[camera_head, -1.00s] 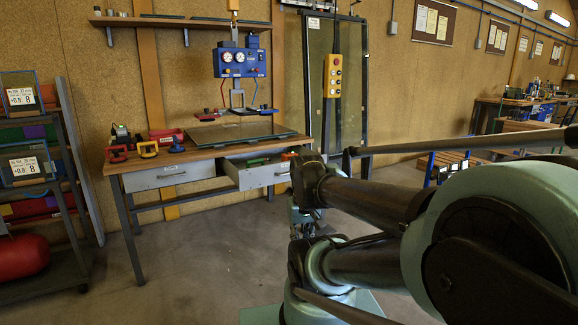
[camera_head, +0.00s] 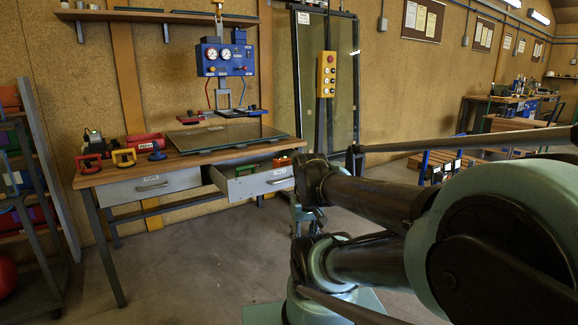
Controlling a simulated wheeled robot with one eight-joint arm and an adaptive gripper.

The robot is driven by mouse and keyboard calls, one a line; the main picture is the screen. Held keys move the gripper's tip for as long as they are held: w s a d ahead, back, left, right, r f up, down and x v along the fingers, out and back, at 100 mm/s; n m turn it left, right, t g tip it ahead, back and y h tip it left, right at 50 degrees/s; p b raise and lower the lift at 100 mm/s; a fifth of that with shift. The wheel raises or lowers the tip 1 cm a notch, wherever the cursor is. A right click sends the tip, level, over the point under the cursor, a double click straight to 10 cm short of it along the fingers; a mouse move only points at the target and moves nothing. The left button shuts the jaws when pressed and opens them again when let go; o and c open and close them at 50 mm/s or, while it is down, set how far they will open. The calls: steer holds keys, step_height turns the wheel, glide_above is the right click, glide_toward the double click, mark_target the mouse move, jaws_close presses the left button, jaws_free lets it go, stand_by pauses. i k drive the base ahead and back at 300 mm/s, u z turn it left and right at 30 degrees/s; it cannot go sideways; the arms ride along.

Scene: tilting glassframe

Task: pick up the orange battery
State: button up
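A small orange block (camera_head: 283,161), which may be the orange battery, shows at the right end of the open drawer (camera_head: 262,181) under the workbench. It is partly hidden by the drawer front. My arm reaches across the right side of the view, and its far end stands just right of the drawer. What seems to be my gripper (camera_head: 306,217) hangs there, small and dark, partly hidden behind my arm links. I cannot tell whether its fingers are open or shut, and I see nothing held.
The workbench (camera_head: 185,163) carries a glass panel (camera_head: 226,136), red and yellow suction handles, and a red case. A green item (camera_head: 246,170) lies in the drawer. A rack (camera_head: 30,215) stands at the left. The floor (camera_head: 195,260) before the bench is clear.

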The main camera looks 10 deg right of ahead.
mark_target(284, 161)
steer(key=z, duration=0.5)
steer(key=i, duration=1.7)
steer(key=z, duration=0.4)
